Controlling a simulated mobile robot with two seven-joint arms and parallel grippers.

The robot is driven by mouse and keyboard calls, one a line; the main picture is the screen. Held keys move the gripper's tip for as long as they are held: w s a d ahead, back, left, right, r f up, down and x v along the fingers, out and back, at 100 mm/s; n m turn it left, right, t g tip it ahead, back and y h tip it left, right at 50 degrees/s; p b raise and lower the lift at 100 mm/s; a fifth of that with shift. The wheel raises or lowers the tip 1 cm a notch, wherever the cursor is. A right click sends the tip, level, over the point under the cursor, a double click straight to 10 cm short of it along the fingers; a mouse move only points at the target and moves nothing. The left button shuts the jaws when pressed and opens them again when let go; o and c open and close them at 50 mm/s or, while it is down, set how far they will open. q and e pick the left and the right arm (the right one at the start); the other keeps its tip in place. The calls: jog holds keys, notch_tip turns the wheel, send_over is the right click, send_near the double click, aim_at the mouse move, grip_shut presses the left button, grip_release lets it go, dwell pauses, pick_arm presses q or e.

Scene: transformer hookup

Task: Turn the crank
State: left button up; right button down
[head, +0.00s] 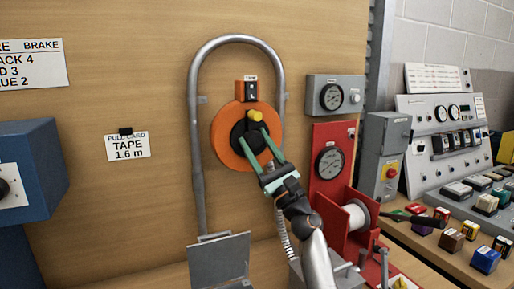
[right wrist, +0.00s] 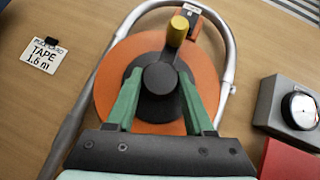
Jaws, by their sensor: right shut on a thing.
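The crank is a black hub and arm (right wrist: 160,76) with a yellow knob (head: 255,115), mounted on an orange disc (head: 222,142) on the wooden wall. In the right wrist view the yellow knob (right wrist: 177,30) points up and slightly right of the hub. My right gripper (head: 253,137) reaches up from the lower right. Its green fingers (right wrist: 160,84) lie on either side of the black hub, below the knob, and are shut on the crank. My left gripper is not in view.
A grey pipe loop (head: 193,130) frames the disc. A grey gauge box (head: 318,94) and a red gauge panel (head: 328,185) with a white spool (head: 356,217) stand to the right. A "TAPE 1.6 m" card (head: 128,146) hangs left; a blue box (head: 30,165) is further left.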

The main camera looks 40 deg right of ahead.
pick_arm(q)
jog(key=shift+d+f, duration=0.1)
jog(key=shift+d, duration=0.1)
pick_arm(e)
jog(key=m+h, duration=0.2)
jog(key=shift+m+t+h, duration=0.3)
jog(key=shift+m+h, duration=0.1)
jog(key=shift+m+h, duration=0.5)
jog(key=shift+c, duration=1.4)
grip_release()
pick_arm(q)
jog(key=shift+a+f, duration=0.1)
pick_arm(e)
jog(key=b+v, duration=0.2)
jog(key=v, duration=0.4)
jog(key=shift+f, duration=0.3)
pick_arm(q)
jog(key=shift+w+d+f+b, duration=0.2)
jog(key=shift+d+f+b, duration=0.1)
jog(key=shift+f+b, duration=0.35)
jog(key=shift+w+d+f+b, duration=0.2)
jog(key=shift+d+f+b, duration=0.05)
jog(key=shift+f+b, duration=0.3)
pick_arm(e)
jog(key=v, duration=0.6)
jog(key=shift+s, duration=0.2)
